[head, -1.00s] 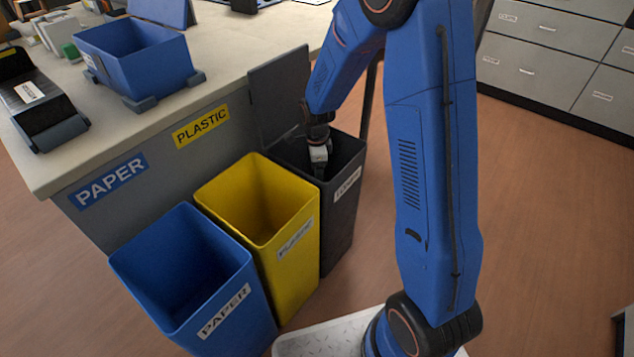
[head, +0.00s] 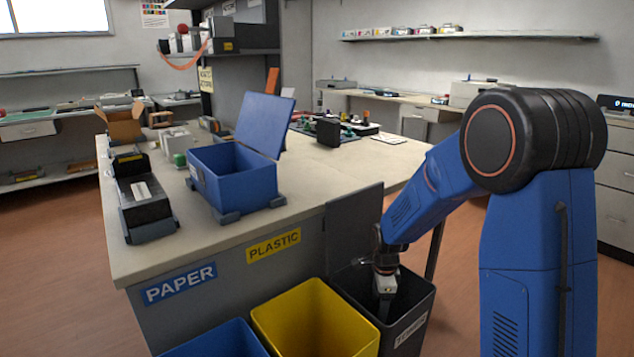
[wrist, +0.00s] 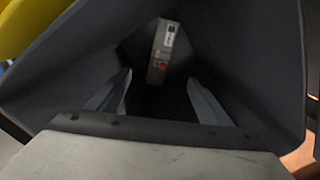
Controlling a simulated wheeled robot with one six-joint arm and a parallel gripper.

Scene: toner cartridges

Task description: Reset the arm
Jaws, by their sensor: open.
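My gripper (head: 386,296) points down into the dark grey bin (head: 412,306) in the head view, with its lid raised behind it. In the wrist view my gripper's two fingers (wrist: 160,98) are spread apart with nothing between them. A grey-beige cartridge-like piece (wrist: 162,52) with a small label and a red dot lies inside the dark bin, beyond the fingertips and apart from them. The bin's dark inner walls surround the fingers.
A yellow bin (head: 318,322) and a blue bin (head: 216,342) stand left of the dark bin. The workbench (head: 300,190) behind carries an open blue box (head: 236,182) and a black device (head: 143,202). Clear floor lies left of the bench.

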